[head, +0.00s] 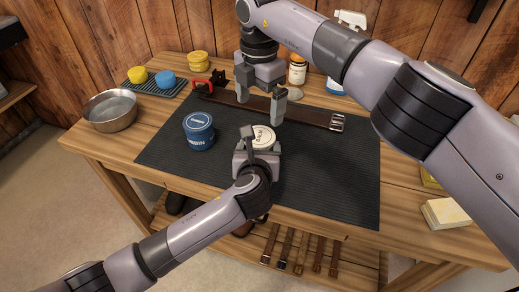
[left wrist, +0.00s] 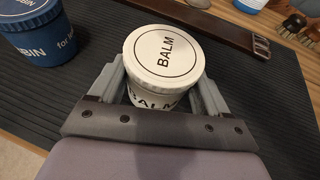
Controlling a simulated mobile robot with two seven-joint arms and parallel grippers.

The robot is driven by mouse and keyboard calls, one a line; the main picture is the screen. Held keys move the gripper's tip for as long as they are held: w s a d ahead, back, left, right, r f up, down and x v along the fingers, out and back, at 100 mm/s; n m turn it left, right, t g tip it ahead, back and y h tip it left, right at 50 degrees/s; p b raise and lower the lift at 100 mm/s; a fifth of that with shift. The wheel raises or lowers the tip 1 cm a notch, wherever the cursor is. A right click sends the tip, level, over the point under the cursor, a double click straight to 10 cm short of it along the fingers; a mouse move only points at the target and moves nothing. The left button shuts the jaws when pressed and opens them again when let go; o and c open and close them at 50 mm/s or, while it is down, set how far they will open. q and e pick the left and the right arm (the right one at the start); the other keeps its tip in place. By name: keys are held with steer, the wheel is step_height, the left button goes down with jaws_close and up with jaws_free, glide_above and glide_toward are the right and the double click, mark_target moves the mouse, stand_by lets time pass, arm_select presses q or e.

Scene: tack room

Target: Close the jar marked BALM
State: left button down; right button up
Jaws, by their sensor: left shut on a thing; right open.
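The white BALM jar (left wrist: 152,99) stands on the dark mat between the fingers of my left gripper (left wrist: 165,92). Its white lid (left wrist: 164,53), printed BALM, rests on top of the jar; I cannot tell how tightly it sits. In the head view the lid (head: 265,135) shows, and my left gripper (head: 257,147) hides most of the jar body. My left gripper is shut on the jar. My right gripper (head: 261,98) is open and empty, above and just behind the jar, with its fingers pointing down.
A blue jar (head: 199,132) stands left of the BALM jar. A leather strap (head: 310,115) with a buckle lies behind on the mat (head: 325,175). A metal bowl (head: 111,111), yellow and blue sponges, and bottles stand farther out. The mat's right part is clear.

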mark_target(259, 136)
steer(key=m, duration=2.5)
steer(key=shift+r+m, duration=0.25)
steer(key=shift+m, duration=0.05)
steer(key=shift+f, duration=4.05)
